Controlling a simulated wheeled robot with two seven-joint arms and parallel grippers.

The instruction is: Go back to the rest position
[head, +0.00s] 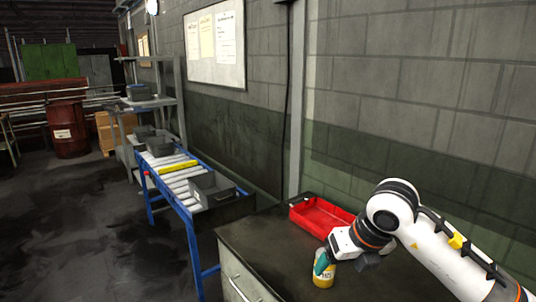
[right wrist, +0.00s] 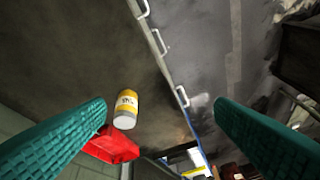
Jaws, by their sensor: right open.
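My right arm comes in from the right in the head view, with its gripper (head: 321,262) over the dark bench top (head: 262,245). In the right wrist view the two teal fingers of this gripper (right wrist: 161,105) are wide apart with nothing held. A yellow jar with a white label (head: 325,280) stands on the bench by the gripper, partly covered by a teal finger in the head view. In the right wrist view the jar (right wrist: 127,108) shows whole, left of centre and beyond the fingers. My left gripper is in neither view.
A red tray (head: 306,221) sits on the bench near the wall, behind my right gripper. A blue-framed roller conveyor (head: 180,203) with grey bins (head: 212,188) stands left of the bench. A rust-red drum (head: 69,130) stands farther back. The floor at left is clear.

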